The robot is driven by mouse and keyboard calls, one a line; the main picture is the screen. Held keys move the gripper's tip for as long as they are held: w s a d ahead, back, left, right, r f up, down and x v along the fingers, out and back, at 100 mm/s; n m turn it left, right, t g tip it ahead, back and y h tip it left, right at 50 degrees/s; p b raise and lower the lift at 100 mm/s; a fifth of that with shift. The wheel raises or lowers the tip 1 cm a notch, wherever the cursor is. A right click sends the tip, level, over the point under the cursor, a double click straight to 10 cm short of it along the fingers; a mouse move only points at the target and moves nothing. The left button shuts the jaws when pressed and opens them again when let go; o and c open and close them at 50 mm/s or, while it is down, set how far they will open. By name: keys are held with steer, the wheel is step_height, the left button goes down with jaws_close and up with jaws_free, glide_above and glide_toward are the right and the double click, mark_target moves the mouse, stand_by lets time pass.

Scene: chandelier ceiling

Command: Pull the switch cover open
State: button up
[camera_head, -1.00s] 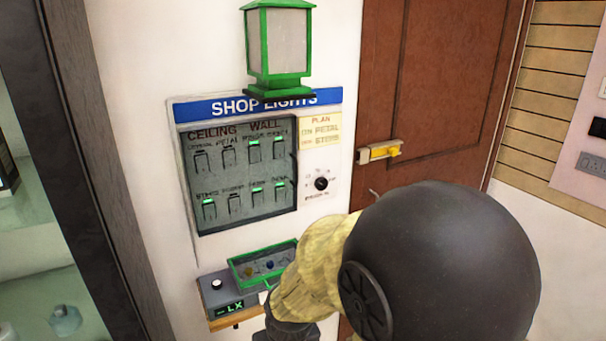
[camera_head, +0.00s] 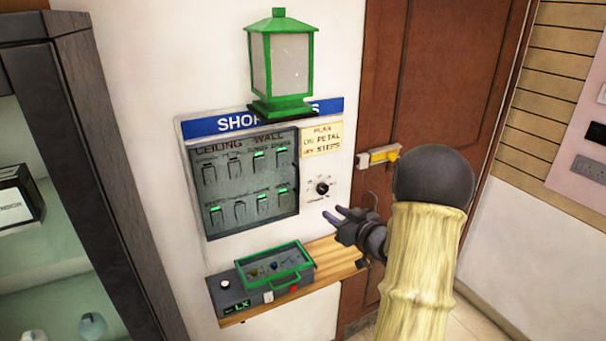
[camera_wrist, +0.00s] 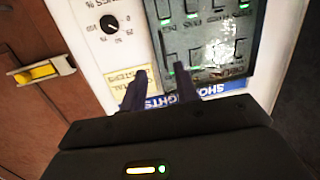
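The switch cover (camera_head: 247,183) is a grey see-through pane over several switches on the SHOP LIGHTS panel (camera_head: 314,190). It looks closed, lying flat to the panel. It also shows upside down in the wrist view (camera_wrist: 208,50). My gripper (camera_head: 333,213) is right of the cover and below the dial in the head view. In the wrist view its two dark fingers (camera_wrist: 160,72) are apart with nothing between them. They line up on either side of the cover's near side edge. I cannot tell how far they are from it.
A green lantern (camera_head: 281,60) sticks out above the panel. A wooden shelf (camera_head: 335,258) below holds a grey box with a green-framed lid (camera_head: 270,266). A dial (camera_head: 322,187) is beside the cover. A door with a yellow latch (camera_head: 378,155) is at right, a dark-framed cabinet (camera_head: 85,130) at left.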

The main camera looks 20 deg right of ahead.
mark_target(299, 180)
steer(key=shift+s+d+r+n+t+y, duration=0.3)
steer(key=shift+s+d+r+t+y, duration=0.3)
steer(key=shift+d+r+y, duration=0.2)
steer(key=shift+s+r+p, duration=0.15)
steer(key=shift+p, duration=0.15)
steer(key=p+x, duration=0.8)
steer(key=x, duration=0.9)
steer(key=shift+w, duration=0.3)
steer(key=shift+a, duration=0.1)
jaws_close()
